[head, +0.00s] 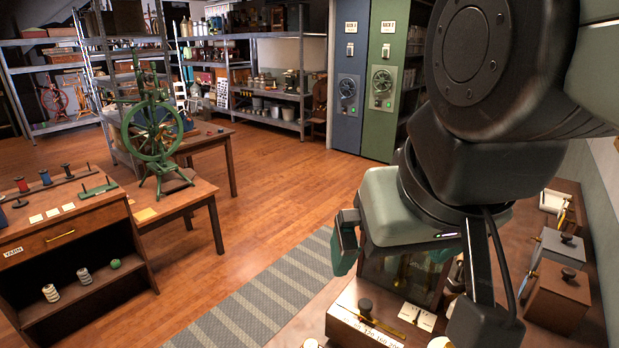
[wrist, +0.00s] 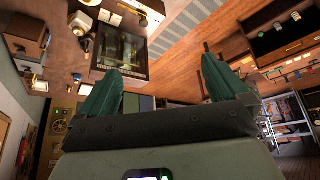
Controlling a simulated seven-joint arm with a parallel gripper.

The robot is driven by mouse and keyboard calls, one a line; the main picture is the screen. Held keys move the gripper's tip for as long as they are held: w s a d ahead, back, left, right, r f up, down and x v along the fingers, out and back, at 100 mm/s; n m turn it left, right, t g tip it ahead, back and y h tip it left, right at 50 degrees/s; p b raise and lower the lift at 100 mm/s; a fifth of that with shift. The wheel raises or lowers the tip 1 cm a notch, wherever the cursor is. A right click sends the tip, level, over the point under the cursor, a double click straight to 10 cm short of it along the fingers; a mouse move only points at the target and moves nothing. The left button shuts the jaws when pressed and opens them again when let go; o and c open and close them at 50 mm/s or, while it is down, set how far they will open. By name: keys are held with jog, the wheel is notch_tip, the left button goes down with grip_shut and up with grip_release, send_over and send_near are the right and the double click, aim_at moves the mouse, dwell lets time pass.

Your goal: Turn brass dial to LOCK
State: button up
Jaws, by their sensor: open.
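My gripper (head: 392,250) is open and empty above the counter on the right. Its two green fingers spread wide apart in the wrist view (wrist: 158,50). I cannot tell for sure which thing is the brass dial, and no LOCK mark is readable. A round wheel-like dial (wrist: 59,127) shows on an olive panel (wrist: 62,112) at the lower left of the wrist view, apart from the fingers. In the head view, a blue rack (head: 345,130) and a green rack (head: 381,135) each carry a round wheel, far behind my gripper.
A glass-sided case (head: 383,275) stands below my gripper, with a brass-topped wooden box in front. Wooden boxes (head: 558,292) stand on the counter at right. A green spinning wheel (head: 152,140) and a yarn cabinet (head: 70,245) are at left. The aisle with the striped rug (head: 265,300) is clear.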

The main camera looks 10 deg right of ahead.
jog(key=shift+c, duration=1.1)
jog(key=w+f+m, duration=0.1)
jog(key=m, duration=0.1)
jog(key=w+d+f+m, duration=0.1)
jog(key=m, duration=0.1)
jog(key=w+d+f+m, duration=0.1)
jog(key=m, duration=0.1)
jog(key=shift+w+f+g+y, duration=0.1)
jog(key=shift+f+g+y, duration=0.2)
jog(key=c, duration=0.5)
jog(key=w+d+f+m+g+h, duration=0.1)
jog(key=w+d+f+m+g, duration=0.1)
jog(key=w+d+f+m, duration=0.25)
jog(key=w+d+f+m+g, duration=0.1)
jog(key=d+f+m+g, duration=0.15)
jog(key=d+f, duration=0.6)
jog(key=f, duration=0.4)
jog(key=d+f+m, duration=0.1)
jog(key=d+f, duration=0.1)
jog(key=f, duration=0.4)
jog(key=d+f+m+g, duration=0.1)
jog(key=d+f, duration=0.2)
jog(key=f, duration=0.2)
jog(key=shift+s+f, duration=0.3)
jog(key=shift+f, duration=0.1)
jog(key=shift+c, duration=0.2)
jog(key=c, duration=1)
